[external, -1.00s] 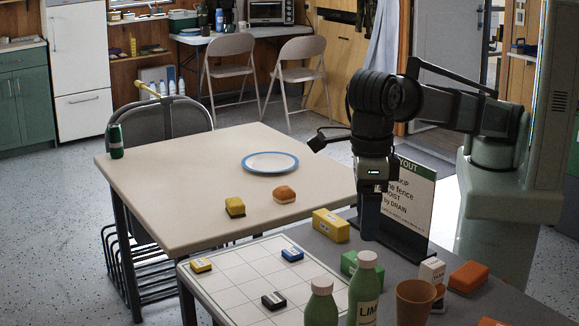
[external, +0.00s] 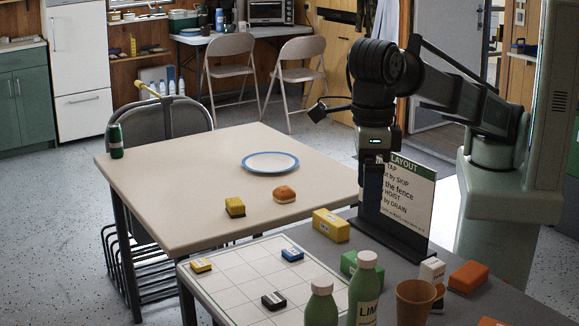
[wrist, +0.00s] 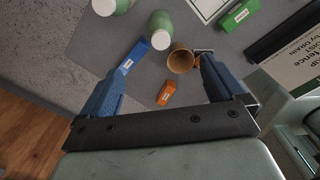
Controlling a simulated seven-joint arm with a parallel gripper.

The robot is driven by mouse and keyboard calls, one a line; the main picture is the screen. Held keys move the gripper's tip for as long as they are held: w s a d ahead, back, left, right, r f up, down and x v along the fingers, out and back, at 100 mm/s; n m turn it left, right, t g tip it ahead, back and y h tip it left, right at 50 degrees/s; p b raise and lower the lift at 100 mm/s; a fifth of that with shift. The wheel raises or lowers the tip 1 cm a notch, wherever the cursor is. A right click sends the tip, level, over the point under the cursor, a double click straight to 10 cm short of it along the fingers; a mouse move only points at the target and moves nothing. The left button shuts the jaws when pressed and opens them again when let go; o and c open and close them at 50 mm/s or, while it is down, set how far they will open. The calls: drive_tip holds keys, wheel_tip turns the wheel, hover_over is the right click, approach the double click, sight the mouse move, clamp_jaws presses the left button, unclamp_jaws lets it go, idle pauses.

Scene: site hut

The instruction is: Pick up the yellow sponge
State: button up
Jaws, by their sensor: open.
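The yellow sponge (external: 235,207), a small block with a dark underside, lies on the cream table left of the bun. It is not in the wrist view. My gripper (external: 370,222) hangs pointing down over the grey table, in front of the sign and well to the right of the sponge. In the wrist view my gripper (wrist: 163,66) has its two blue fingers wide apart, with nothing held between them. The fingertips are hard to make out in the external view.
A bun (external: 284,194) and a plate (external: 270,162) share the cream table. The grey table holds a yellow box (external: 330,225), green bottles (external: 366,290), a brown cup (external: 415,302), an orange block (external: 468,276), a sign (external: 408,205) and a gridded board (external: 240,265) with small labelled blocks.

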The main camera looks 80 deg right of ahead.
drive_tip(key=w+d+f+m+y, duration=0.2)
drive_tip(key=w+d+m, duration=0.2)
drive_tip(key=w+m, duration=0.3)
wheel_tip(320, 180, up, 2)
drive_tip(key=n+t+y, duration=0.5)
drive_tip(key=n+t, duration=0.6)
drive_tip(key=n, duration=0.1)
hover_over(235, 201)
drive_tip(key=s+d, duration=0.1)
drive_tip(key=s, duration=0.2)
drive_tip(key=f, duration=2.8)
drive_tip(key=shift+w+d, duration=0.15)
drive_tip(key=shift+w, duration=0.2)
wheel_tip(235, 201, down, 2)
drive_tip(key=shift+w+a+f+t, duration=0.15)
drive_tip(key=shift+w+a+f, duration=0.15)
drive_tip(key=shift+w, duration=0.3)
drive_tip(key=shift+w+a+f+t, duration=0.15)
drive_tip(key=shift+w+a, duration=0.25)
drive_tip(key=shift+w, duration=0.15)
